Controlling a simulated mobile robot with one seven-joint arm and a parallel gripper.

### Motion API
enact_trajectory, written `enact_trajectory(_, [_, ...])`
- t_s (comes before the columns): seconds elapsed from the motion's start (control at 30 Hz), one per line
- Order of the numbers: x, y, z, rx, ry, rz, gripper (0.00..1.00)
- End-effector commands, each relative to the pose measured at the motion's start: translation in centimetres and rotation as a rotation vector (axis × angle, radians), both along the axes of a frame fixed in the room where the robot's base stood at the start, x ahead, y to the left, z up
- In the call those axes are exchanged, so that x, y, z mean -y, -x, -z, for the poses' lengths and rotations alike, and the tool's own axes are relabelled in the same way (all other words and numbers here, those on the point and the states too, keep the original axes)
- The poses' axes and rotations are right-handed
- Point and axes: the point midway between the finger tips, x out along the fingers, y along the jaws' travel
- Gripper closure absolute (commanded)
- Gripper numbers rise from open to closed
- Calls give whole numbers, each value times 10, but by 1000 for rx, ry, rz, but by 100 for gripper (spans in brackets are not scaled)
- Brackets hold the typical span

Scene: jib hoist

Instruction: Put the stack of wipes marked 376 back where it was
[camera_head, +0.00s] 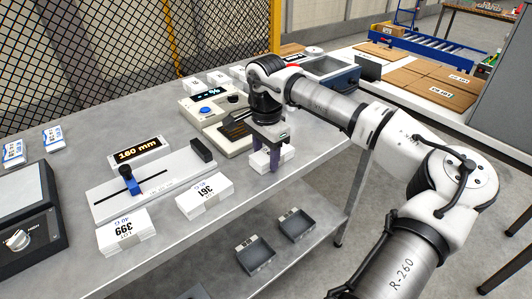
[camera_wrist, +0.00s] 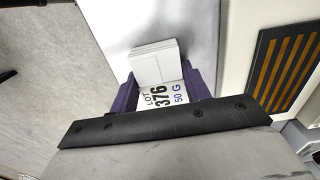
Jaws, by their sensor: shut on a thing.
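The stack of wipes marked 376 is a white block; its label reads LOT 376, 50 G in the wrist view (camera_wrist: 162,96). My gripper (camera_wrist: 160,84) is shut on it, with a purple finger on each side. In the head view the stack (camera_head: 260,161) shows between the purple fingers of my gripper (camera_head: 277,160), over the front right part of the grey bench (camera_head: 285,205). I cannot tell whether its underside touches the bench. Two similar white stacks, marked 361 (camera_head: 204,196) and 399 (camera_head: 122,233), lie along the bench's front edge to the left.
Grey trays (camera_head: 255,255) sit on the lower shelf.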

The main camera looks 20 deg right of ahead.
Motion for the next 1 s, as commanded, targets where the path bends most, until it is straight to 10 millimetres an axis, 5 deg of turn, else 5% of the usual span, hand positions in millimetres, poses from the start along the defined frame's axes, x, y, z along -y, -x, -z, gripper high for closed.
enact_trajectory(0.03, [0,0,3,0,0,0,81])
enact_trajectory(0.07, [0,0,3,0,0,0,52])
enact_trajectory(0.23, [0,0,2,0,0,0,31])
enact_trajectory(0.63, [0,-1,-7,1,1,1,31])
enact_trajectory(1.0, [1,-1,-82,2,2,2,31])
